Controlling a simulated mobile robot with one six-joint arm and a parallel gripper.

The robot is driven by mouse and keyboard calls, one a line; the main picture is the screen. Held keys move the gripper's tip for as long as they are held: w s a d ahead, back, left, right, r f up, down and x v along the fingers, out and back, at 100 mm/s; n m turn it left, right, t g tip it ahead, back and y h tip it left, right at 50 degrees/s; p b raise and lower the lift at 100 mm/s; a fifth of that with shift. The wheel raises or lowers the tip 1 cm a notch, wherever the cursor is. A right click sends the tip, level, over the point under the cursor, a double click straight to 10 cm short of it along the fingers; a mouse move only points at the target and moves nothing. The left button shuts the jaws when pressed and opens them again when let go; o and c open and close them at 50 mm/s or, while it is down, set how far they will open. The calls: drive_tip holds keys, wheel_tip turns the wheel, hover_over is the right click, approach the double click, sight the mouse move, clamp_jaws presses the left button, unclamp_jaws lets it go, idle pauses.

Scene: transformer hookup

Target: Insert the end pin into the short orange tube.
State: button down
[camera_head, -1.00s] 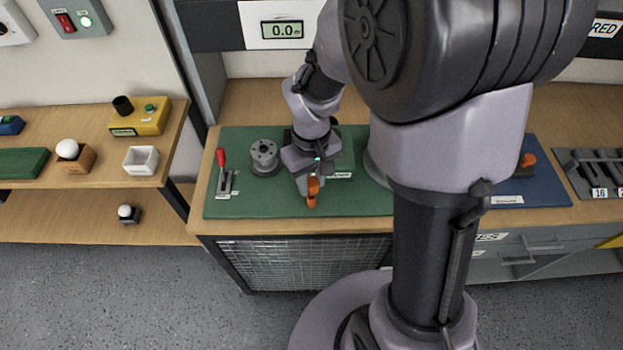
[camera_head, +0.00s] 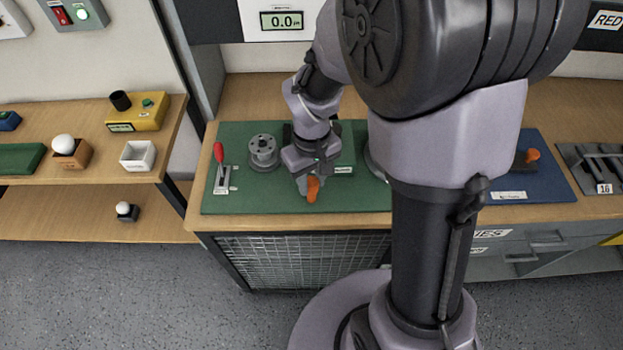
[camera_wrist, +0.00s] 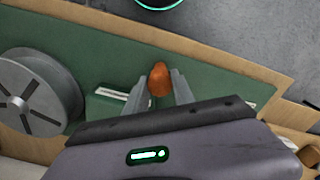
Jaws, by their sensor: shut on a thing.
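My gripper (camera_head: 311,185) is low over the front part of the green mat (camera_head: 240,203). It is shut on a rounded orange piece (camera_head: 313,190), which also shows between the two grey fingers in the wrist view (camera_wrist: 159,80). I cannot tell whether this piece is the short orange tube or part of the end pin, nor whether it touches something below. Its lower end is hidden in the wrist view. Another orange piece (camera_head: 532,155) shows on a dark part on the blue mat (camera_head: 545,190) at the right.
A grey flanged spool (camera_head: 263,151) and a red-handled lever (camera_head: 219,153) stand left of my gripper on the green mat. The spool is large at left in the wrist view (camera_wrist: 35,90). A side shelf at left holds a white box (camera_head: 138,155) and a yellow box (camera_head: 140,113).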

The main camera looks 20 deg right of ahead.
drive_tip(key=shift+f, duration=0.25)
drive_tip(key=c, duration=1)
unclamp_jaws()
drive_tip(key=shift+r, duration=0.15)
wheel_tip(320, 180, up, 5)
drive_tip(key=p, duration=0.4)
